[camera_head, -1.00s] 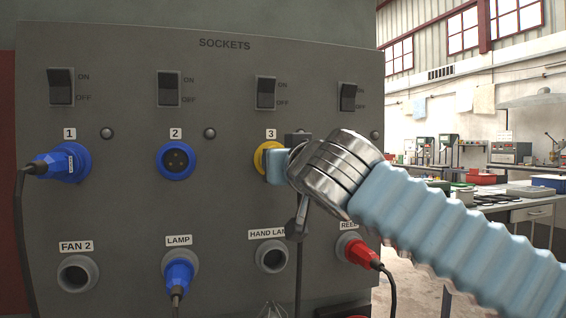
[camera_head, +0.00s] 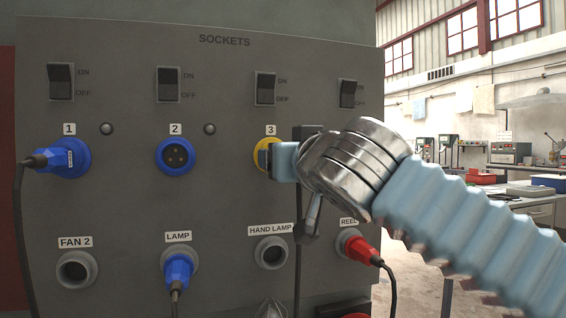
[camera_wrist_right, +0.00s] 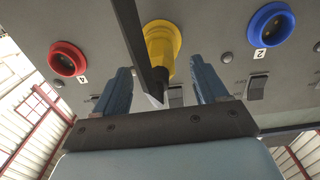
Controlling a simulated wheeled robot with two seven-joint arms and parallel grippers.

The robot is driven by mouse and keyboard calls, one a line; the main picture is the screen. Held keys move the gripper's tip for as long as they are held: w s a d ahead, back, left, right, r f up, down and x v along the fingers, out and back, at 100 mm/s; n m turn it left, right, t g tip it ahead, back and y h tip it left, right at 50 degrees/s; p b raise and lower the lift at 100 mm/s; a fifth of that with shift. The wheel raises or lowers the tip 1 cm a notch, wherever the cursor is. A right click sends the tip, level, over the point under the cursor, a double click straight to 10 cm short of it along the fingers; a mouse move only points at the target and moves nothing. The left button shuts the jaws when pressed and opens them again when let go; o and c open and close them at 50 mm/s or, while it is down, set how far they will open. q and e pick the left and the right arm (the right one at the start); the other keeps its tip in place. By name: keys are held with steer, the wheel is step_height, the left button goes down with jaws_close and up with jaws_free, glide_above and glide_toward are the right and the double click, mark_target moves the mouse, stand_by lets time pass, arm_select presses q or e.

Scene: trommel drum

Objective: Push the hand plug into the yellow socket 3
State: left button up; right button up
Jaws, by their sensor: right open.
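The yellow socket 3 (camera_head: 262,155) is in the panel's upper row, mostly hidden behind my right gripper (camera_head: 284,161). In the right wrist view, a yellow round body (camera_wrist_right: 162,40) stands out from the panel with a dark part and a black cable running from it. I cannot tell where socket ends and hand plug begins, or how deep the plug sits. My right gripper (camera_wrist_right: 166,88) is open, its two blue fingers on either side of the yellow body and cable, with gaps visible. My left gripper is not in view.
The grey panel (camera_head: 220,215) carries switches, blue socket 2 (camera_head: 175,157), a blue plug at socket 1 (camera_head: 66,158) and a blue lamp plug (camera_head: 178,270). A red reel plug (camera_head: 362,251) is close below my right arm. Benches stand at right.

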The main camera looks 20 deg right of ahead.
steer(key=s+b, duration=0.1)
steer(key=s, duration=0.8)
steer(key=shift+s, duration=0.4)
steer(key=shift+d, duration=0.1)
